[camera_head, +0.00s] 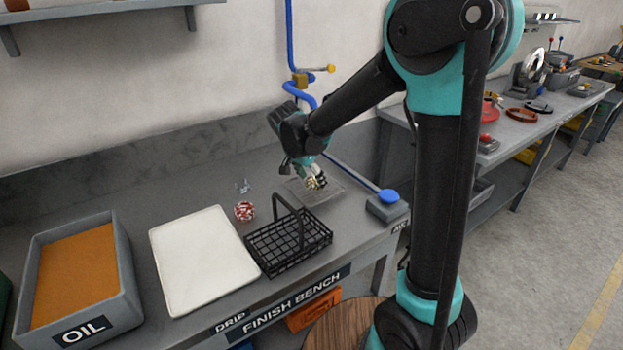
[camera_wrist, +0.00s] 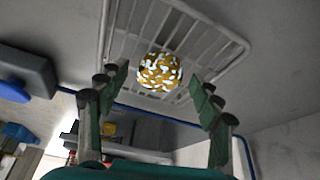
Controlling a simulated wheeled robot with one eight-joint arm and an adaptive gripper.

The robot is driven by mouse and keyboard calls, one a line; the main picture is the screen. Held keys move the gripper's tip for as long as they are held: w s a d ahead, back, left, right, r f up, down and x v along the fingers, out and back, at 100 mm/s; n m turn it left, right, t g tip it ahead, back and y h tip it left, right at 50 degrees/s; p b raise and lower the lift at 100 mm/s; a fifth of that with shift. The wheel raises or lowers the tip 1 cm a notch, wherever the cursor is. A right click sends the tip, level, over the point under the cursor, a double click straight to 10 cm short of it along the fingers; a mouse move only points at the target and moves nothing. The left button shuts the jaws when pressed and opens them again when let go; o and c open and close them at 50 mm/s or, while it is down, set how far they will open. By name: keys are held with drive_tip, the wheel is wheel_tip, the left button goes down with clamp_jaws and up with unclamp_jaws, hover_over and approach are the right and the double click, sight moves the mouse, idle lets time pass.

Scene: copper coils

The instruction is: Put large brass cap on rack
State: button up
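The large brass cap (camera_wrist: 160,72), mottled gold and white, appears on or just above the wires of the rack (camera_wrist: 224,40) in the wrist view. In the head view the cap (camera_head: 316,183) shows as a small gold shape at my gripper's tip, over the flat wire rack (camera_head: 346,190) at the back right of the bench. My gripper (camera_wrist: 158,82) is open, its two green fingers spread on either side of the cap with visible gaps. In the head view my gripper (camera_head: 312,178) partly hides the cap and the rack.
A black wire basket (camera_head: 290,246) with a raised handle stands in front of the rack. A red-and-white patterned piece (camera_head: 244,210), a clear small piece (camera_head: 242,186), a white tray (camera_head: 203,262) and the oil tub (camera_head: 78,272) lie leftward. A blue-button box (camera_head: 387,204) is close right.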

drive_tip(key=v, duration=1.2)
